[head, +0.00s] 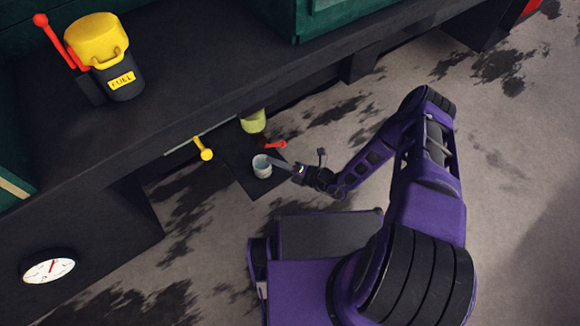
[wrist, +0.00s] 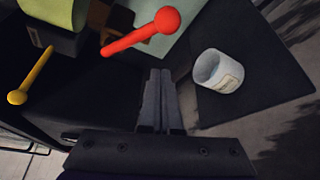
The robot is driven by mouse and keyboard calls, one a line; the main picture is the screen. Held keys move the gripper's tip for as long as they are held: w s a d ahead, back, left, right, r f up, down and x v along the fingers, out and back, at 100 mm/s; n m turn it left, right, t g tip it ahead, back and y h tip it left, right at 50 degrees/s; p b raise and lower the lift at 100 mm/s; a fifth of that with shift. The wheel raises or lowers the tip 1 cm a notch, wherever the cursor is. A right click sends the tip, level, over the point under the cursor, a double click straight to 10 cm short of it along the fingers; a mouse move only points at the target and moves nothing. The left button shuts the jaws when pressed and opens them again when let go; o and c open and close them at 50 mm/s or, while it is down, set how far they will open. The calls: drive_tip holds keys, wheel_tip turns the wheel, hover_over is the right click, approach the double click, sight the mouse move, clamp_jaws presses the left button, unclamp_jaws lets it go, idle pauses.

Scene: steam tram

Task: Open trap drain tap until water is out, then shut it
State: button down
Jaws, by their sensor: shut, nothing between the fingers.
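A red ball-ended lever (head: 276,144) sits under the tram's edge, below a yellow-green cylinder (head: 254,122); the red lever (wrist: 140,36) is also large in the wrist view. A yellow ball-ended lever (head: 204,152) is to its left, also in the wrist view (wrist: 32,78). I cannot tell from labels which lever is the trap drain tap. My gripper (wrist: 160,74) is shut and empty, below the red lever's ball and left of the cup. No water flow is visible.
A black can marked FUEL with a yellow lid (head: 96,45) and a red lever stand on the tram's ledge above. A round gauge (head: 47,267) is at lower left. Open paved ground lies to the right.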

drive_tip(key=shift+w+d+r, duration=0.4)
drive_tip(key=shift+w+d, duration=0.2)
drive_tip(key=shift+d, duration=0.15)
drive_tip(key=shift+w+d+r, duration=0.4)
drive_tip(key=shift+w+d, duration=0.2)
drive_tip(key=shift+d, duration=0.1)
drive_tip(key=shift+r, duration=0.1)
drive_tip(key=shift+d+r+n, duration=0.1)
drive_tip(key=shift+n, duration=0.2)
drive_tip(key=shift+w+d+r+h+p, duration=0.15)
drive_tip(key=shift+h+p, duration=0.15)
drive_tip(key=shift+p, duration=0.2)
drive_tip(key=shift+w+d+r+n+h+p, duration=0.25)
drive_tip(key=shift+r+n+p, duration=0.1)
drive_tip(key=shift+r, duration=0.3)
drive_tip(key=shift+w+d+r+n+h+p, duration=0.15)
drive_tip(key=shift+d+r+n+p, duration=0.15)
drive_tip(key=shift+r, duration=0.45)
